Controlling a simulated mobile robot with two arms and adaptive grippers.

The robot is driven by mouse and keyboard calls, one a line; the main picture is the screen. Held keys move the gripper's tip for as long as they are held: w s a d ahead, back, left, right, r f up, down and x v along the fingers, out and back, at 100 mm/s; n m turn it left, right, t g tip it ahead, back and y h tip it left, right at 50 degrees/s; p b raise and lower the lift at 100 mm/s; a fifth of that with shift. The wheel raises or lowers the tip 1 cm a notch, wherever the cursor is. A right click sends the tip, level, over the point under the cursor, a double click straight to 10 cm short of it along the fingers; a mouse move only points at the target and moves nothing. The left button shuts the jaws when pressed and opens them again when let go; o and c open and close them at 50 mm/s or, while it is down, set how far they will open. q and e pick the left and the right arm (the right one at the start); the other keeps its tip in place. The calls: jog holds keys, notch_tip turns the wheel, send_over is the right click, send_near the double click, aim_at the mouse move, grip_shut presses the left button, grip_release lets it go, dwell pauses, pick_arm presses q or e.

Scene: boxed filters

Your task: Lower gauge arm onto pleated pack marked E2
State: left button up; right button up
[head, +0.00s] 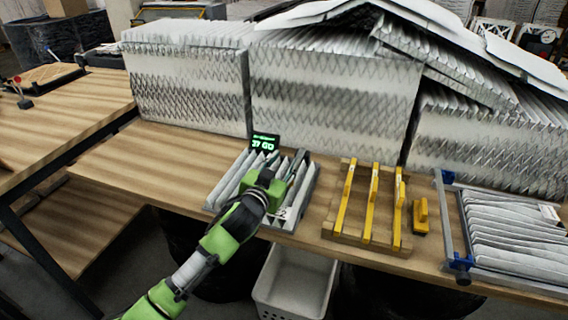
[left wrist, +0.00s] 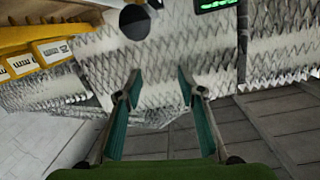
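A grey-white pleated pack (head: 228,184) lies in a shallow frame at the front middle of the bench. A small tag on its near right side (head: 282,213) seems to read E2, but is partly blurred. A black readout with green digits (head: 264,142) stands at its back edge and shows in the left wrist view (left wrist: 214,4). My left gripper (head: 282,170) is over this pack and hides part of it. In the left wrist view its teal fingers (left wrist: 155,95) are apart, with nothing clearly held. I cannot clearly make out a gauge arm. My right gripper is out of view.
A wooden rack with yellow bars (head: 374,205) and a yellow block (head: 420,215) are to the right. Further right, another pleated pack (head: 515,240) sits in a frame with a grey bar and blue fittings (head: 461,262). Tall filter stacks (head: 330,105) block the back. The bench's left part is clear.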

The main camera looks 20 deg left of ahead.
pick_arm(q)
jog(key=shift+f, duration=0.1)
jog(key=shift+s, duration=0.3)
jog(key=s+a+r, duration=0.1)
jog(key=s, duration=1)
jog(key=shift+s+r, duration=0.15)
jog(key=shift+r, duration=0.1)
